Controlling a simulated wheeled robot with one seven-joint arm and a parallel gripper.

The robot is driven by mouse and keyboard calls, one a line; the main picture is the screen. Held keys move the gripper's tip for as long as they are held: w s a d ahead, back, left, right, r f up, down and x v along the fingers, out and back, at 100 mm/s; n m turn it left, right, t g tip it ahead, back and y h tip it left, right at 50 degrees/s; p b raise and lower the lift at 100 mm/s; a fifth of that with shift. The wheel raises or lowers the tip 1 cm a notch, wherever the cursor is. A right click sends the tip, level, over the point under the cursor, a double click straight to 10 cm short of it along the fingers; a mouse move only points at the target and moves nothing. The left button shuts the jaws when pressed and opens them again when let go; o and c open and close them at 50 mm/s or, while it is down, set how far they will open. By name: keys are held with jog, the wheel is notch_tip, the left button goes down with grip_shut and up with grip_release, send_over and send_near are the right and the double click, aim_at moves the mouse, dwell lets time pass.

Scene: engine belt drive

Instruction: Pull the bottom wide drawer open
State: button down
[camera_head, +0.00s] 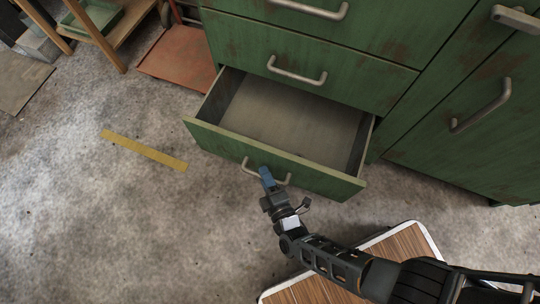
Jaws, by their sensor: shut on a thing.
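The bottom wide drawer (230,145) of the green cabinet stands pulled out, and its bare grey inside shows empty. Its metal bar handle (248,169) is on the middle of the drawer front. My gripper (267,176) is at this handle, with its blue fingertips shut on the bar. The fingertips hide the middle of the handle.
Closed green drawers with bar handles (297,76) sit above, and a closed green door (480,135) is at the right. A yellow strip (145,151) lies on the concrete floor at left. A wood-slatted, white-edged surface (410,242) is at the lower right. The floor before the drawer's left side is clear.

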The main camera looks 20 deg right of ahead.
jog(key=shift+s+a, duration=1.9)
jog(key=shift+s, duration=0.05)
jog(key=c, duration=1.1)
grip_release()
jog(key=s+r+p, duration=0.1)
jog(key=s, duration=0.6)
jog(key=shift+s, duration=0.35)
